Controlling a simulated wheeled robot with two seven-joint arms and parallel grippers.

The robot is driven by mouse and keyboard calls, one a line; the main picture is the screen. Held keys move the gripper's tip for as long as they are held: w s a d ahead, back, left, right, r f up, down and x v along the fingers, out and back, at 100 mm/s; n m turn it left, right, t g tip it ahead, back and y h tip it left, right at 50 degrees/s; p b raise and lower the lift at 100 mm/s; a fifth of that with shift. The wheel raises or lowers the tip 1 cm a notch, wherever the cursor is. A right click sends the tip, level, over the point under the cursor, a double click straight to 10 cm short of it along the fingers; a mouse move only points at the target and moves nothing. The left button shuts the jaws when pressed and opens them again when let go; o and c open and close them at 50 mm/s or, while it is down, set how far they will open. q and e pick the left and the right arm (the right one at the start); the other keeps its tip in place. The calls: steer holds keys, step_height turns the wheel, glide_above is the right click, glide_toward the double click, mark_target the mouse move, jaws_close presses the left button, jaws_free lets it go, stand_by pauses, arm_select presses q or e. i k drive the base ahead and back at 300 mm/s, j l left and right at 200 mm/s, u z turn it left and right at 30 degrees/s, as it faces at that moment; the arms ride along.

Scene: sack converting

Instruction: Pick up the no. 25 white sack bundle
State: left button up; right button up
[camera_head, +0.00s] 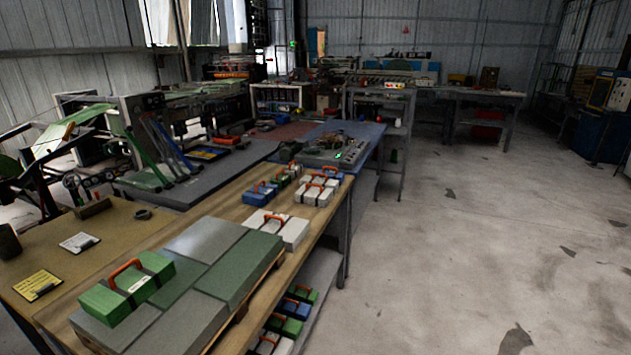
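A larger white bundle (291,233) with an orange-red handle lies on the long wooden table, just beyond the grey and green stacks. Smaller white bundles (318,193) with similar handles sit further along the table, near its far right corner. At least one more white bundle (267,345) shows on the shelf below, partly cut off by the picture's bottom edge. I cannot read a number 25 on any of them. Neither of my grippers is in view.
A green bundle (106,305) with an orange handle lies on flat grey and green stacks (172,318). Blue bundles (258,197) sit beyond. A yellow card (38,285) and white card (79,242) lie at left. Open concrete floor (470,250) extends right; machinery (180,125) stands behind.

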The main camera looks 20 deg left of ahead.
mark_target(334, 184)
steer(key=i+l+u, duration=0.3)
steer(key=i, duration=0.4)
steer(key=i+l+u, duration=0.25)
steer(key=i+l, duration=0.4)
